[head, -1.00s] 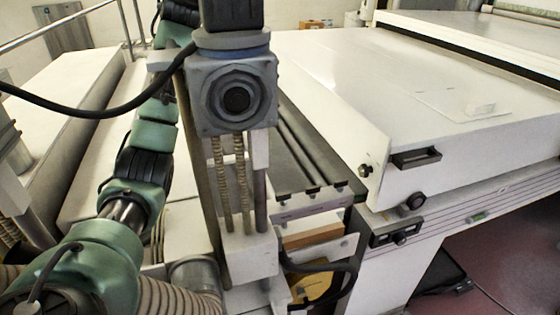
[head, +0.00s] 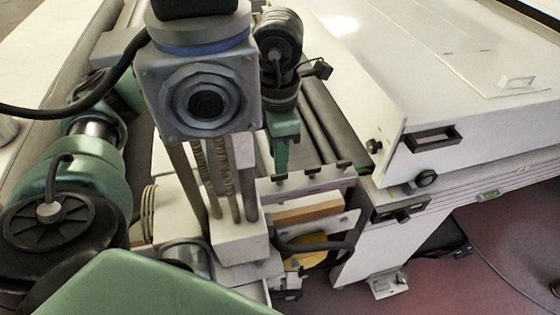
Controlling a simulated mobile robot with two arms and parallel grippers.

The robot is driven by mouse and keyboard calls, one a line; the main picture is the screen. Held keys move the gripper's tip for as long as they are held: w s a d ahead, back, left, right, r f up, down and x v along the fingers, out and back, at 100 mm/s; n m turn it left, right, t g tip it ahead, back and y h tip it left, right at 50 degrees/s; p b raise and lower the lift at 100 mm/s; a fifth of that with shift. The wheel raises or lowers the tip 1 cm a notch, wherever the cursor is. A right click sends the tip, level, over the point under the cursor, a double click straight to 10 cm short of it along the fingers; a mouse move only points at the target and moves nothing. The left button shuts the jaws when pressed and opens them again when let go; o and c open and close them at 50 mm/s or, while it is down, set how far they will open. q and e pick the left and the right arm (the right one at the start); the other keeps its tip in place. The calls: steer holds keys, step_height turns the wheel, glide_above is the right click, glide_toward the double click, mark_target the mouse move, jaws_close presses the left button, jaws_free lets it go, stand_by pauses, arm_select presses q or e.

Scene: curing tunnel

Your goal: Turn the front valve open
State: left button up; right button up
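A grey square housing (head: 203,95) with a stepped round dark-centred fitting faces me at the upper middle left. It sits below a blue ring, above upright rods. I cannot tell whether this fitting is the front valve; no part is clearly marked as one. My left arm comes in from the left and passes behind the housing. Its black and green wrist end shows just right of the housing, with my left gripper (head: 282,165) pointing down over the dark rails. The gripper is small and seen edge-on, so its opening is unclear. My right gripper is out of view.
A large white cover (head: 440,70) fills the upper right. Reddish floor (head: 500,245) is open at lower right.

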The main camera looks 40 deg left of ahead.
mark_target(280, 177)
arm_select(q)
step_height(280, 177, down, 4)
steer(key=shift+w+r+p, duration=0.1)
steer(key=shift+p, duration=0.4)
steer(key=shift+f, duration=0.65)
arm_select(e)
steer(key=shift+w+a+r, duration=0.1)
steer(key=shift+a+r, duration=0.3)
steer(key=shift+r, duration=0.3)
arm_select(q)
jaws_close()
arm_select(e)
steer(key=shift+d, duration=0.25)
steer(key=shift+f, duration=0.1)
